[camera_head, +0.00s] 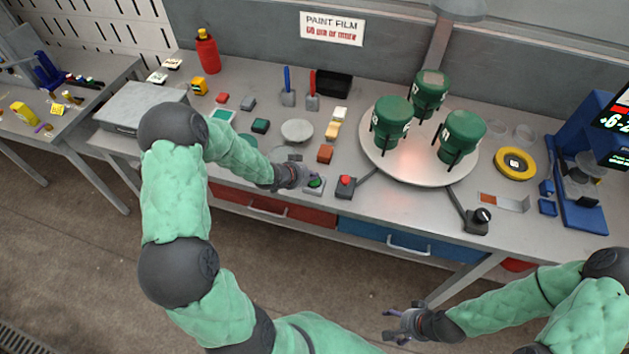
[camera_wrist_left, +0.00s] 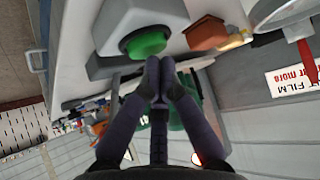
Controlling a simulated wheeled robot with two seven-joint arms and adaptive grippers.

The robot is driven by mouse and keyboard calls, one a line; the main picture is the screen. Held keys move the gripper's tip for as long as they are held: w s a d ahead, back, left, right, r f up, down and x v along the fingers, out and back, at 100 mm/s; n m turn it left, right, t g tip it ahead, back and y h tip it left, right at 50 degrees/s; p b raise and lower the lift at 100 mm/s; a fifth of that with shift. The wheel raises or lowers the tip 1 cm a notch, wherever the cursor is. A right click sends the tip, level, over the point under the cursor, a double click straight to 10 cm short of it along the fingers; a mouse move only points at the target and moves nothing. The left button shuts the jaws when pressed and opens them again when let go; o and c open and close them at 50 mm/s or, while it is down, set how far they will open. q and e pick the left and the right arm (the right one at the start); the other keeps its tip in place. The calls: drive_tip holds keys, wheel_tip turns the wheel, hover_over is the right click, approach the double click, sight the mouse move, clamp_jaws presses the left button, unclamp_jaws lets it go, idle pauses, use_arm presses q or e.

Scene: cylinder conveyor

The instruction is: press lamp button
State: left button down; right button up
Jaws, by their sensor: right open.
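A green push button (camera_head: 315,183) sits on a grey box near the front edge of the bench. My left gripper (camera_head: 303,178) is just left of it, close to the cap. In the left wrist view the green button (camera_wrist_left: 146,43) is domed, and my left gripper's fingertips (camera_wrist_left: 160,68) are together, empty, right at its edge. I cannot tell whether they touch it. A red push button (camera_head: 346,181) on a dark box stands just right of the green one. My right gripper (camera_head: 405,324) is open and empty, low in front of the bench.
A round turntable (camera_head: 408,172) with green canisters (camera_head: 391,121) fills the bench's middle right. A black knob box (camera_head: 478,220) stands at the front edge. A red bottle (camera_head: 207,53) stands at the back left.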

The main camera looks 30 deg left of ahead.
use_arm(q)
drive_tip(key=shift+r+p, duration=0.5)
drive_tip(key=shift+r, duration=0.15)
wheel_tip(320, 180, up, 6)
drive_tip(key=p, duration=0.5)
drive_tip(key=shift+p, duration=0.3)
drive_tip(key=shift+f, duration=0.1)
